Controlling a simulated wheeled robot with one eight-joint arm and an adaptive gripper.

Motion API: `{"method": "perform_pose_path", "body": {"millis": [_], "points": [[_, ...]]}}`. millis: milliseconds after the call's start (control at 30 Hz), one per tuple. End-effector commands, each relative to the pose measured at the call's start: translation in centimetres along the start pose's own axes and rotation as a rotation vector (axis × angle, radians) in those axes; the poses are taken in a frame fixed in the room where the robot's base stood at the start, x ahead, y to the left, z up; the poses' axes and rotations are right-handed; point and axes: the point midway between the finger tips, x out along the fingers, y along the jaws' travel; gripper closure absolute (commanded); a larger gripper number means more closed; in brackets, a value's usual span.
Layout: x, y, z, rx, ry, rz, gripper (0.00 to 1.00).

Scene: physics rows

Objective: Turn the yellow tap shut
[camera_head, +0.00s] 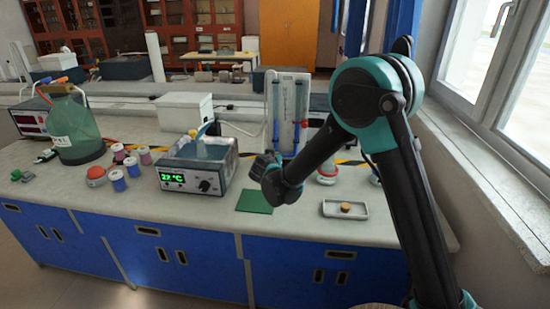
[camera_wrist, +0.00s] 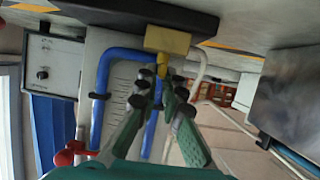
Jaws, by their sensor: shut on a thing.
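The yellow tap (camera_wrist: 168,42) shows in the upper middle of the wrist view as a brass-yellow block with a short stem. It sits against a dark slab, beside a scaled panel (camera_wrist: 124,80) with blue tubes. My gripper (camera_wrist: 161,84) has its two fingertips closed in around the tap's stem or handle; the exact contact is partly hidden by the fingers. In the head view my gripper (camera_head: 268,172) is in front of the panel with blue tubes (camera_head: 289,105), and I cannot make out the tap there.
A heated bath (camera_head: 200,165) with a green display stands left of my gripper. A green pad (camera_head: 254,201) and a white tray (camera_head: 346,211) lie on the bench in front. A green bottle (camera_head: 75,128) and several small jars stand further left. The window wall is right.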

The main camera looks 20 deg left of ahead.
Motion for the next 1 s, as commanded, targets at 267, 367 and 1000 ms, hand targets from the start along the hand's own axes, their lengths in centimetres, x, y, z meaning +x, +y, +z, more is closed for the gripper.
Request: {"method": "perform_pose_path", "body": {"millis": [267, 367, 1000], "points": [[-0.1, 0.0, 0.2, 0.004, -0.004, 0.003, 1.0], [-0.1, 0.0, 0.2, 0.004, -0.004, 0.003, 1.0], [-3.2, -0.1, 0.1, 0.001, -0.002, 0.0, 0.84]]}}
